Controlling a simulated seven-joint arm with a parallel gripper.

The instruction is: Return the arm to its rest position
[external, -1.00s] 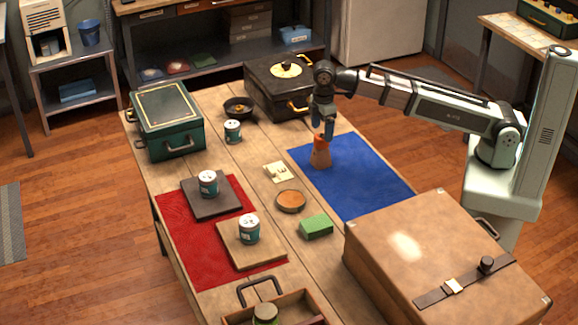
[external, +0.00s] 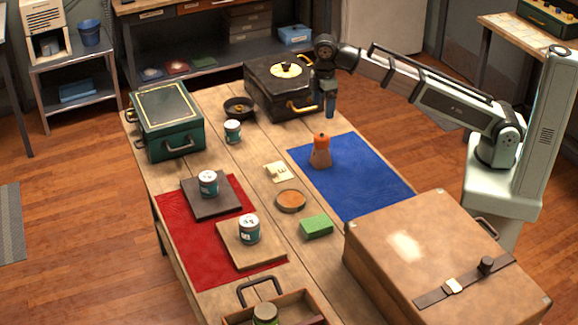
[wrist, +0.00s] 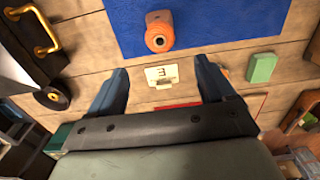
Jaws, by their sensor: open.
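My gripper (external: 331,106) is open and empty, raised above the far edge of the blue mat (external: 372,190), close to the black case. In the wrist view its two blue fingers (wrist: 162,88) are spread wide with nothing between them but the table far below. An orange-topped bottle (external: 320,152) stands upright on the blue mat, apart from the gripper. It also shows in the wrist view (wrist: 159,30) beyond the fingertips.
A black case (external: 262,95) stands beside the gripper, and a green case (external: 168,122) is at the far left. A large tan case (external: 430,250) is at the near right. Several small cans, a green block (external: 316,227) and a number card (external: 277,171) are on the table.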

